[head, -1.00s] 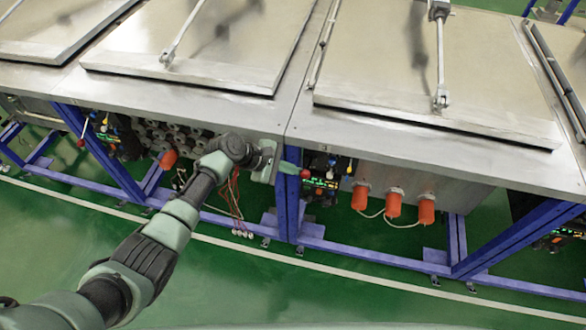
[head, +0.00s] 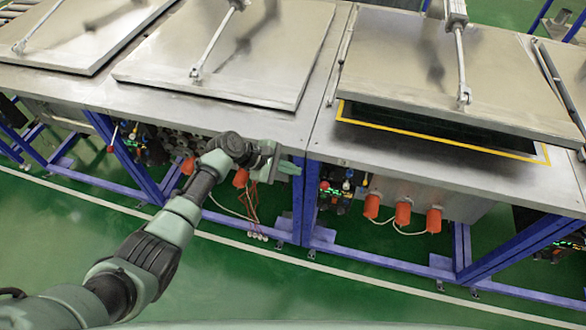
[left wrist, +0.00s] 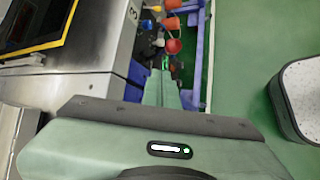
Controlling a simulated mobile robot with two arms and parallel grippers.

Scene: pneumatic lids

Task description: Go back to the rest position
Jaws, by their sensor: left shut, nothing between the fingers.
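My left gripper (head: 288,168) is shut and empty in the head view, in front of the metal table's front edge. It is apart from the small valve panel (head: 336,196), left of its red knob (head: 324,185). In the left wrist view, the shut green fingers (left wrist: 163,84) point toward the panel, with the red ball knob (left wrist: 173,46) beyond them. The right lid (head: 455,75) stands slightly raised at its front edge, over a dark opening with a yellow border (head: 440,141). My right gripper is not in view.
The middle lid (head: 230,50) and left lid (head: 75,30) lie on the tables. Blue frame legs (head: 308,205) and orange cylinders (head: 403,213) stand below the tabletops. The green floor (head: 330,290) in front is clear.

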